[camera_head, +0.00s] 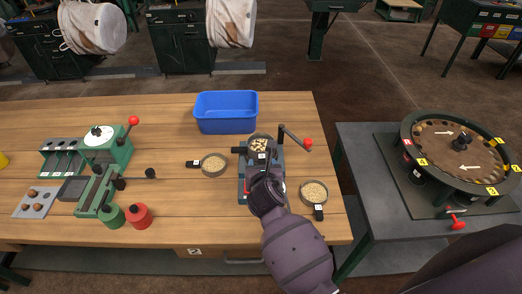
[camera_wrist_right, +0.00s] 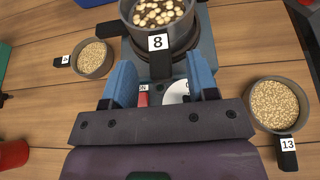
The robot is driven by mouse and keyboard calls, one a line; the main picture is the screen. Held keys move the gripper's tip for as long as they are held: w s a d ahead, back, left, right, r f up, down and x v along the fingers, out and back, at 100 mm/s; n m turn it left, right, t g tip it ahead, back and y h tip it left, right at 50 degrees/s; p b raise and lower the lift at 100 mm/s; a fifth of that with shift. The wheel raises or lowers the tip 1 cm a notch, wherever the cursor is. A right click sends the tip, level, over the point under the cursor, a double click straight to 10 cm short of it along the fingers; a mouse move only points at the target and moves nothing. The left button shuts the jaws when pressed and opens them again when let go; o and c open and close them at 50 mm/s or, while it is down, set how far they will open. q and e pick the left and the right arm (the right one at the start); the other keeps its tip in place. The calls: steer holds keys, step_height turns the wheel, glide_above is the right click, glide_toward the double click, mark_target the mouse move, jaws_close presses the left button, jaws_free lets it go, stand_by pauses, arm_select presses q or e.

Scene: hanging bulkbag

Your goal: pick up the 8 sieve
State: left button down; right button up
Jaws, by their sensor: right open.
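The 8 sieve (camera_head: 259,143) is a round grey pan of pale and dark pieces, seated on a grey device with a crank. In the right wrist view, the 8 sieve (camera_wrist_right: 158,12) is at the top, its black handle and white "8" label pointing toward me. My right gripper (camera_head: 262,174) is open just in front of it. In the wrist view, the blue fingers of my right gripper (camera_wrist_right: 161,66) stand apart on either side of the handle's near end, without visible contact. My left gripper is not in view.
Another sieve (camera_head: 214,164) lies left of the device, and the 13 sieve (camera_wrist_right: 275,104) lies right. A blue bin (camera_head: 226,111) stands behind. A red-knobbed crank (camera_head: 297,139) sticks out right. Green machines (camera_head: 105,148) stand at left; a round carousel (camera_head: 462,150) stands on the right table.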

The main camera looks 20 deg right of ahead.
steer(key=shift+w+d+f, duration=0.2)
steer(key=shift+w+f, duration=0.05)
steer(key=shift+w, duration=0.35)
steer(key=shift+c, duration=0.3)
